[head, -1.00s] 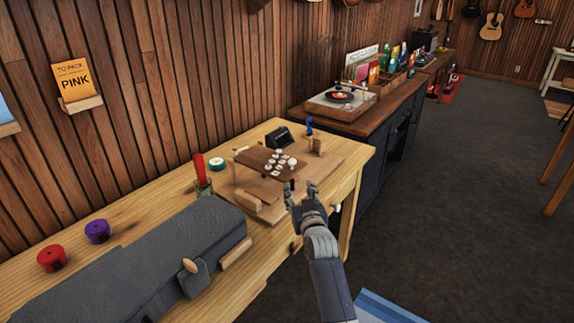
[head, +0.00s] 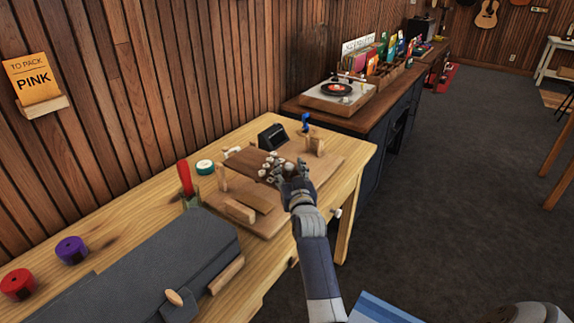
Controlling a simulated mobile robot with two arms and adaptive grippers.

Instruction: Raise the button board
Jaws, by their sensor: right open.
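The button board (head: 245,159) is a dark brown panel with several white round buttons on its right part. It sits raised on wooden supports over a light wooden base (head: 325,172) on the workbench. My right gripper (head: 287,175) is open at the board's near right edge. Its fingers overlap the edge and some buttons in the picture; I cannot tell if they touch. My left gripper is not in view.
A grey case (head: 165,265) fills the front of the workbench (head: 358,160). A red-handled tool (head: 185,178), a green-and-white roll (head: 204,167) and a black box (head: 272,136) stand near the board. A turntable (head: 338,92) is on the dark cabinet behind.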

